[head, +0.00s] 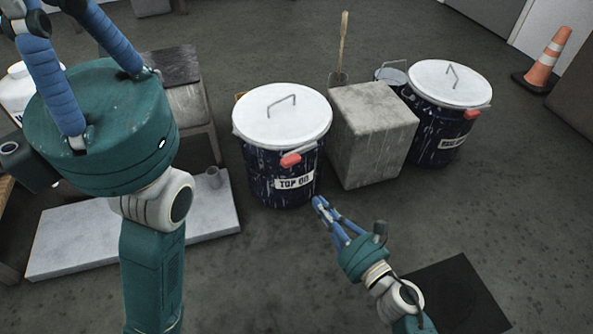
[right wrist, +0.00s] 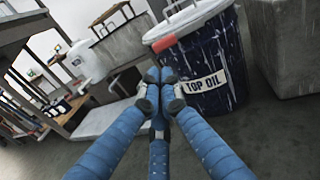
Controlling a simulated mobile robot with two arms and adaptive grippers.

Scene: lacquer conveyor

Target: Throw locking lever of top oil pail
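The top oil pail (head: 262,165), dark blue with a "TOP OIL" label, stands upright on the floor with its white lid (head: 270,120) on. The red-tipped locking lever (head: 290,160) is at the front of the lid rim; its red grip shows in the right wrist view (right wrist: 163,43). My right gripper (head: 318,201) is in front of the pail, lower than the lever and right of it. In the right wrist view its blue fingertips (right wrist: 158,76) meet with nothing between them, apart from the lever. My left gripper (head: 100,125) is large at upper left, its fingertips cut off.
A grey block (head: 372,135) stands right of the pail, with a second lidded dark pail (head: 437,130) beyond it. A pale slab (head: 80,245) and a bench (head: 185,95) are at left. A dark mat (head: 455,290) lies at front right. Floor in front is clear.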

